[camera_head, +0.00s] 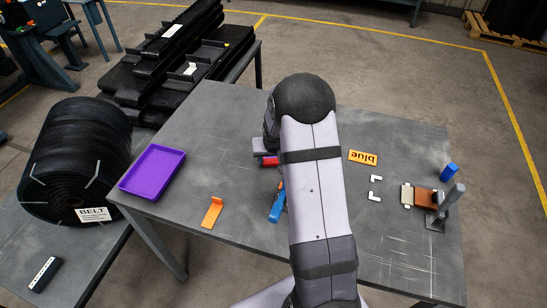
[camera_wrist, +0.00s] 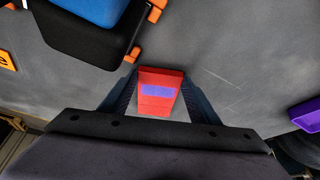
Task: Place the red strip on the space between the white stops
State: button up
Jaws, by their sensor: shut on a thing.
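The red strip (camera_head: 270,161) shows as a small red piece beside my arm, left of the table's middle. In the wrist view the red strip (camera_wrist: 157,105) has a purple-blue patch and sits between the two fingers. My gripper (camera_wrist: 158,82) is shut on it. In the head view my arm hides most of the gripper. Two small white L-shaped stops (camera_head: 375,196) lie on the grey table to the right of my arm, one behind the other, with bare table between them. The stops do not show clearly in the wrist view.
An orange sign reading "blue" (camera_head: 363,157) lies behind the stops. To their right are a brown block (camera_head: 426,198), a grey upright fixture (camera_head: 450,200) and a blue cylinder (camera_head: 449,171). A purple tray (camera_head: 178,156), an orange bracket (camera_head: 212,213) and a blue-handled tool (camera_head: 277,206) lie left of my arm.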

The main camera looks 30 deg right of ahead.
jog(key=shift+f, duration=0.1)
jog(key=o, duration=1.2)
jog(key=shift+c, duration=0.2)
jog(key=shift+s+r, duration=0.15)
jog(key=shift+r, duration=0.5)
jog(key=shift+o, duration=0.4)
jog(key=b+v, duration=0.2)
jog(key=v, duration=0.9)
jog(key=shift+b, duration=0.3)
